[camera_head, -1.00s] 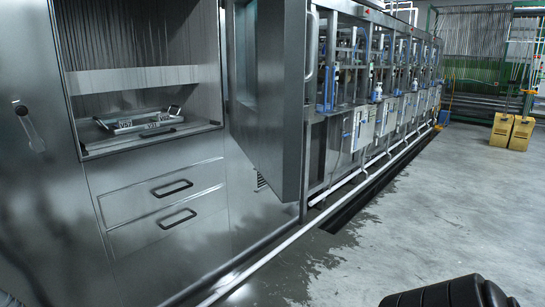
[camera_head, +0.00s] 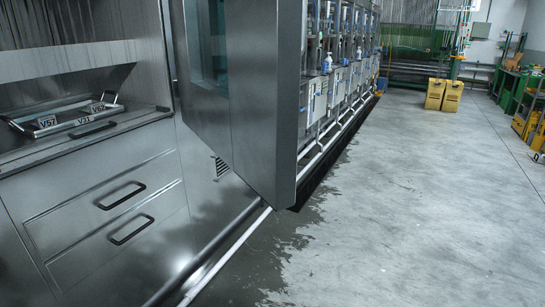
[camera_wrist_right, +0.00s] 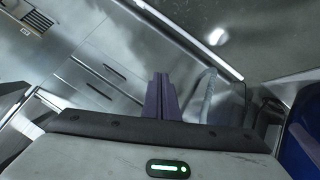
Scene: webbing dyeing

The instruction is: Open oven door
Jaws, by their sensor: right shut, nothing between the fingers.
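The steel oven door (camera_head: 265,95) stands swung wide open in the head view, jutting out from the front of the machine. The oven opening (camera_head: 70,60) shows at the left, with a metal rack (camera_head: 40,132) bearing number tags inside it. My right gripper (camera_wrist_right: 161,82) shows in the right wrist view. Its dark fingers are together with nothing between them, and they look apart from any handle. The steel front with drawers (camera_wrist_right: 97,78) lies behind it there. My left gripper is in neither current view.
Two drawers with black handles (camera_head: 130,230) sit below the opening. A white pipe (camera_head: 225,262) runs along the floor by the machine. Yellow containers (camera_head: 443,95) stand far back, and green shelving (camera_head: 522,90) stands at right. The grey floor (camera_head: 400,210) is open.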

